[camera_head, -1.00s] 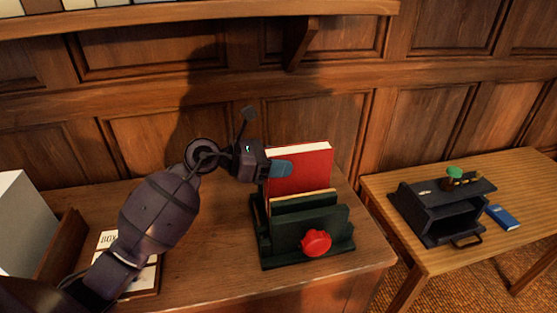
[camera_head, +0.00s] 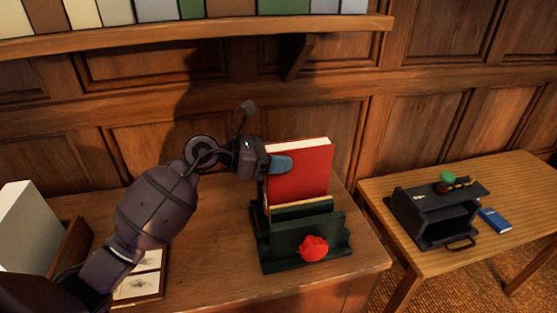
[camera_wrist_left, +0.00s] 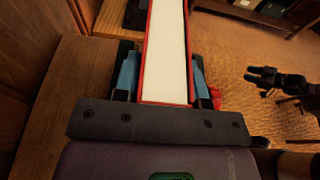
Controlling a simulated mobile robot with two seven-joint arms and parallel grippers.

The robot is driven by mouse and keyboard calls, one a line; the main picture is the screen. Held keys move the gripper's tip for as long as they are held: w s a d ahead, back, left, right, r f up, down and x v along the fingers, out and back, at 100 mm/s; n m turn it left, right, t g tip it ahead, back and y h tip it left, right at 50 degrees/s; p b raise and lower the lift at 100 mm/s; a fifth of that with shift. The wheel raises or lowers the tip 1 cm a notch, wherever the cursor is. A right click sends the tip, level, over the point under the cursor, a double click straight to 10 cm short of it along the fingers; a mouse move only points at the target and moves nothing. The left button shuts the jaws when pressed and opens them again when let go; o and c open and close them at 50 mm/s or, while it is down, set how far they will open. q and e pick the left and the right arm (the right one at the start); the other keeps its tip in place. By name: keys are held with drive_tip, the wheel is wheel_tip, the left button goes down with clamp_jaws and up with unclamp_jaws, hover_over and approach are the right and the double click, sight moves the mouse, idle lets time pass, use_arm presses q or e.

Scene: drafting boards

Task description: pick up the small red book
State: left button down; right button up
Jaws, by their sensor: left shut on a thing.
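The red book (camera_head: 300,172) stands upright at the dark green rack (camera_head: 335,257) on the desk, pale page edges on top. Its lower part is hidden behind the rack's dividers, so I cannot tell whether it is clear of the base. My left gripper (camera_head: 280,164) is shut on the upper left part of the book. In the left wrist view the blue fingers press both covers, with the page block (camera_wrist_left: 165,50) between them. My right gripper (camera_wrist_left: 262,80) shows dark at the right of the left wrist view, apart from the book; its jaw opening is unclear.
A side table (camera_head: 400,190) at the right holds a black box (camera_head: 435,220) and a blue book (camera_head: 495,220). A bracketed shelf (camera_head: 200,32) runs above. A printed sheet (camera_head: 140,275) lies at the desk's left.

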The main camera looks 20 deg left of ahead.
sight(296, 144)
use_arm(q)
wheel_tip(296, 144, up, 2)
drive_tip(key=shift+p, duration=0.5)
drive_tip(key=shift+r+p, duration=0.65)
drive_tip(key=shift+r, duration=0.3)
drive_tip(key=shift+r+p, duration=1)
drive_tip(key=shift+r, duration=0.45)
drive_tip(key=shift+r+p, duration=0.35)
drive_tip(key=shift+r, duration=0.8)
drive_tip(key=shift+r+p, duration=0.35)
drive_tip(key=shift+r, duration=0.35)
use_arm(e)
drive_tip(key=r, duration=0.1)
drive_tip(key=s+r, duration=0.1)
drive_tip(key=r, duration=0.2)
drive_tip(key=shift+s+d, duration=0.1)
drive_tip(key=shift+s, duration=0.2)
